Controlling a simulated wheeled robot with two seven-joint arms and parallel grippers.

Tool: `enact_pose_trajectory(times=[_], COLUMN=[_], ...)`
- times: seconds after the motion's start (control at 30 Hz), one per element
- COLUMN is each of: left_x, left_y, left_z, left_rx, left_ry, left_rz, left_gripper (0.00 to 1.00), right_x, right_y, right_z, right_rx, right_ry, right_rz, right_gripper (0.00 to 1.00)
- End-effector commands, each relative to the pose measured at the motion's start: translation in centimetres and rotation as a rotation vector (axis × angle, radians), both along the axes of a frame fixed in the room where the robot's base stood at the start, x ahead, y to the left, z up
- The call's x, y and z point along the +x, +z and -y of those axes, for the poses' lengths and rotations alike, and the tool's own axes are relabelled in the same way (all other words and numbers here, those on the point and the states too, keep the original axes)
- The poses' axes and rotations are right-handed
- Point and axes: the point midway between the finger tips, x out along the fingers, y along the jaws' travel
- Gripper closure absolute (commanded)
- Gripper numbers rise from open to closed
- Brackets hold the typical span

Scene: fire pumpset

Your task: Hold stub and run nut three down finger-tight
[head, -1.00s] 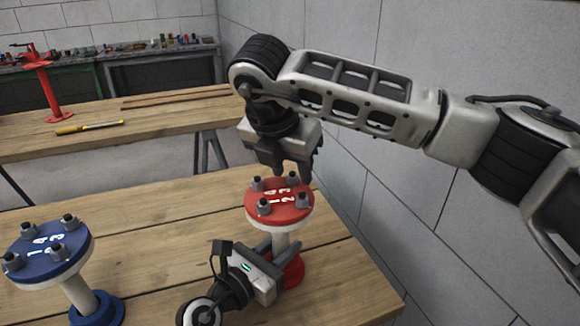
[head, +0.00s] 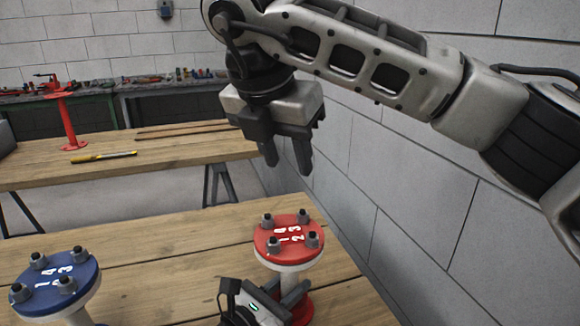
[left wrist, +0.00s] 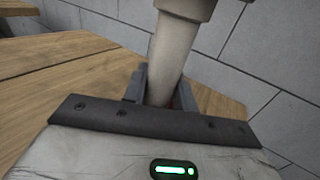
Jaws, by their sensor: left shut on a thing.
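The red stub has a red flange top (head: 289,232) marked 1 to 4, with several dark nuts on studs, and a pale post (head: 283,276) below. The digit 3 lies nearest the back right nut (head: 302,217). My left gripper (head: 282,290) is shut around the post under the flange; the post also shows between its fingers in the left wrist view (left wrist: 172,62). My right gripper (head: 288,168) points down, open and empty, in the air above the far side of the red flange. How far down the nuts sit is too small to tell.
A blue flange stub (head: 55,282) with several nuts stands at the left of the wooden table (head: 160,262). A grey wall (head: 410,190) runs close along the right. A back bench holds a red stand (head: 66,122) and a yellow-handled tool (head: 104,157).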

Motion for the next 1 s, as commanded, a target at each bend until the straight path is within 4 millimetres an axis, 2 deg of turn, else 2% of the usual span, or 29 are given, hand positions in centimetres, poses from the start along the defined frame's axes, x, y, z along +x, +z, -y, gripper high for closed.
enact_pose_trajectory(times=[0.2,0.23,0.3,0.67,0.77,1.0], left_x=[-0.1,-0.1,-0.1,-0.3,-1.1,-5.2], left_y=[-0.2,-0.2,-0.2,-0.1,-0.2,-0.3], left_z=[0.0,0.0,0.0,-0.3,-1.1,-4.7], left_rx=[0.003,0.003,0.003,0.001,0.003,0.009], left_ry=[-0.001,-0.001,-0.001,0.000,0.001,-0.002], left_rz=[-0.004,-0.004,-0.003,-0.001,-0.002,-0.004], left_gripper=[1.00,0.67,0.48,0.47,0.47,0.47], right_x=[0.0,0.0,0.0,0.0,0.0,0.0], right_y=[0.0,0.0,0.0,0.0,0.0,0.0], right_z=[0.0,0.0,0.0,0.0,0.0,0.0], right_rx=[0.000,0.000,0.001,0.001,0.001,0.001], right_ry=[0.000,0.000,0.000,0.000,0.000,0.000], right_rz=[0.000,0.000,-0.001,-0.001,-0.001,-0.001], right_gripper=[0.61,0.61,0.61,0.61,0.61,0.61])
